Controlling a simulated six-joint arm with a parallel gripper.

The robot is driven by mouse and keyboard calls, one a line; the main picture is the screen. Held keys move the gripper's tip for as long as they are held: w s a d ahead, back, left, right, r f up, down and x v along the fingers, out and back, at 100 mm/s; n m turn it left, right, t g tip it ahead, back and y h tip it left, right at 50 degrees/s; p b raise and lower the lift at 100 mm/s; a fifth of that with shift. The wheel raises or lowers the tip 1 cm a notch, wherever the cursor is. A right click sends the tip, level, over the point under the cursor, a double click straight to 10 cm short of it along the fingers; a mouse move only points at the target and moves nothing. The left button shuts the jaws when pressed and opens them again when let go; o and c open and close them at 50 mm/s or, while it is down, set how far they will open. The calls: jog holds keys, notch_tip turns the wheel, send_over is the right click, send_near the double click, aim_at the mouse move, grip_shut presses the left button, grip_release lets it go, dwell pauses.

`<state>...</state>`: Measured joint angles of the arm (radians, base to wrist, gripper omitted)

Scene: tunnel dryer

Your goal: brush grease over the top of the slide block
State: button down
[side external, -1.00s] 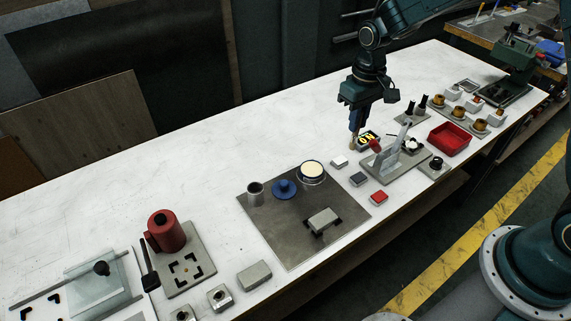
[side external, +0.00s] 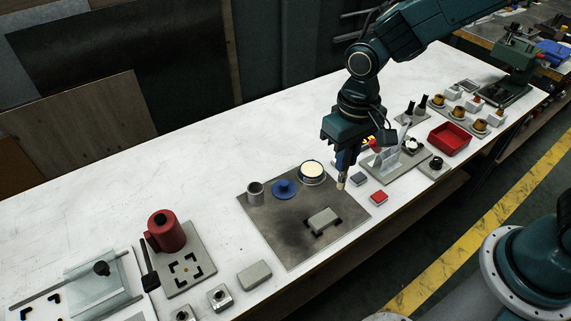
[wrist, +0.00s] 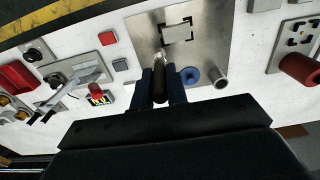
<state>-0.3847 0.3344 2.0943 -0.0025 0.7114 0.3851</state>
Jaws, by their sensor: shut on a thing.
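The slide block (side external: 323,219), a grey block, lies between black corner marks on the steel plate (side external: 285,245); it also shows in the wrist view (wrist: 178,33). My gripper (side external: 346,160) is shut on a brush (side external: 341,184), with its pale tip pointing down by the plate's right edge, apart from the block. In the wrist view my gripper's blue fingers (wrist: 161,90) clasp the brush's dark handle (wrist: 160,86). The open tin of cream-coloured grease (side external: 312,170) stands at the plate's back; I cannot make it out in the wrist view.
A blue lid (side external: 284,189) and a grey cup (side external: 255,192) stand left of the tin. A red block (side external: 379,197) and a grey block (side external: 358,179) lie right of the plate. A fixture (side external: 400,160) and red tray (side external: 449,139) stand further right. The back left table is clear.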

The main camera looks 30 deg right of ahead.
aim_at(345, 182)
jog(key=shift+f, duration=3.4)
jog(key=shift+a+f, duration=0.45)
jog(key=shift+f, duration=0.15)
jog(key=shift+a, duration=3.4)
jog(key=shift+d+r, duration=0.25)
jog(key=shift+d, duration=1.75)
jog(key=shift+d+r, duration=0.2)
jog(key=shift+d, duration=1.8)
jog(key=shift+s+a, duration=0.15)
jog(key=shift+s, duration=0.2)
jog(key=shift+a, duration=3.9)
jog(key=shift+w+d+r, duration=0.1)
jog(key=shift+d, duration=3.9)
jog(key=shift+a+r, duration=0.1)
jog(key=shift+r, duration=3.35)
